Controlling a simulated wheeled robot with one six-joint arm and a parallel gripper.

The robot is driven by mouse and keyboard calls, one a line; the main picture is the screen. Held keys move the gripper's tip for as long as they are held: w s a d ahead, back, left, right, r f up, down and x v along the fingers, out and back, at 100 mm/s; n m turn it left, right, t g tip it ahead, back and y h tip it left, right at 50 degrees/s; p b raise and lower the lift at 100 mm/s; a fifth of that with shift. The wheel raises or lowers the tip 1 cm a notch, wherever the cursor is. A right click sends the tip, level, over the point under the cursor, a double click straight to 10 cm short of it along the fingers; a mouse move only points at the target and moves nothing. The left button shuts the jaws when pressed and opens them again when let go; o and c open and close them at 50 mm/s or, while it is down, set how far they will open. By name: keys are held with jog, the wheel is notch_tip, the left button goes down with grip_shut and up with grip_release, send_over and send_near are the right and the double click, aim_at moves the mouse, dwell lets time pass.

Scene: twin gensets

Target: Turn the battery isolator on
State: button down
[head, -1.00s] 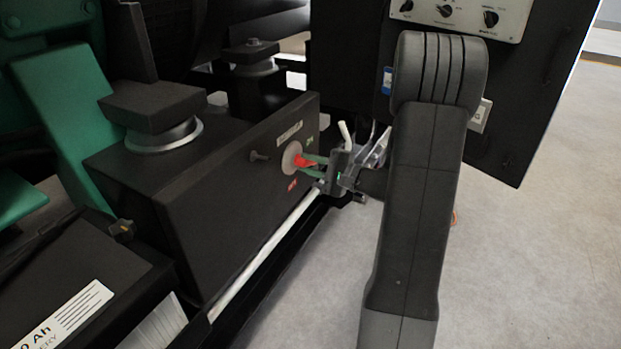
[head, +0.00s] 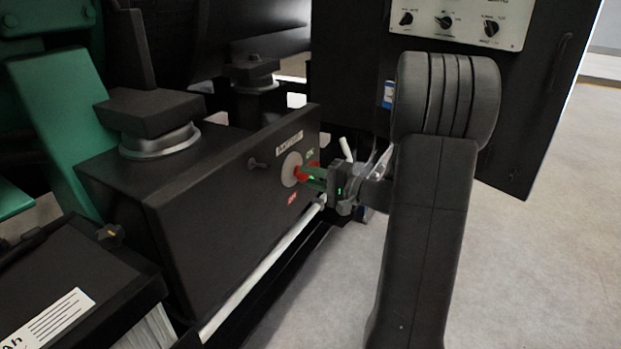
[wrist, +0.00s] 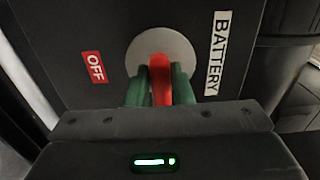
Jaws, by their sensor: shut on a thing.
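The battery isolator has a red handle (head: 301,173) on a pale round disc (head: 289,168), on the front of a black box (head: 215,215). In the wrist view the red handle (wrist: 161,80) stands out from the disc (wrist: 178,45). My gripper (head: 313,178) is shut on the handle, with its green fingers on both sides in the wrist view (wrist: 161,86). A green label (head: 311,153) is above and right of the disc. A red OFF label (head: 292,198) is below it and also shows in the wrist view (wrist: 95,67). The fingers partly hide the handle.
A BATTERY label (head: 289,143) and a small black knob (head: 257,163) are on the same box face. A pale rail (head: 262,272) runs along its foot. A black cabinet with a control panel (head: 458,22) stands behind my arm. Open floor (head: 535,260) is at right.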

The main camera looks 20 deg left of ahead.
jog(key=c, duration=1.3)
grip_release()
jog(key=d+p, duration=0.1)
jog(key=d, duration=0.3)
jog(key=d+p, duration=0.1)
jog(key=d, duration=0.4)
jog(key=s+d+p, duration=0.1)
jog(key=d, duration=0.3)
jog(key=shift+d+p, duration=0.3)
jog(key=shift+d, duration=0.1)
jog(key=shift+a, duration=0.15)
